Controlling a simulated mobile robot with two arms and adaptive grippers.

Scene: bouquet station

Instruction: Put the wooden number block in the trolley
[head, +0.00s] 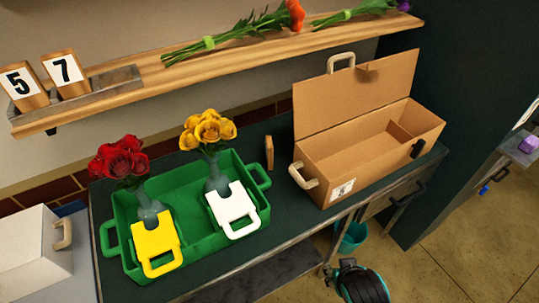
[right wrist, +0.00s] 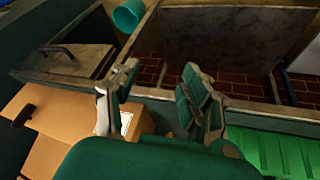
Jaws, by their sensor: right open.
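A thin wooden block (head: 269,153) stands upright on the dark worktop, between the green crate and the cardboard box. Its face is turned away, so I cannot read a number on it. Two wooden number blocks, 5 (head: 24,86) and 7 (head: 66,74), lean in a metal holder on the wall shelf. A grey surface with a purple object (head: 528,144) shows at the right edge; I cannot tell whether it is the trolley. My right gripper (head: 348,266) is low in front of the worktop. In the right wrist view it is open (right wrist: 160,75), with nothing visible held. My left gripper is not in view.
The green crate (head: 106,238) holds red and yellow flowers in vases with yellow and white tags. The open cardboard box (head: 340,165) stands right of the block. A teal bucket (head: 352,236) is below the worktop edge. A white box (head: 30,250) stands at left.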

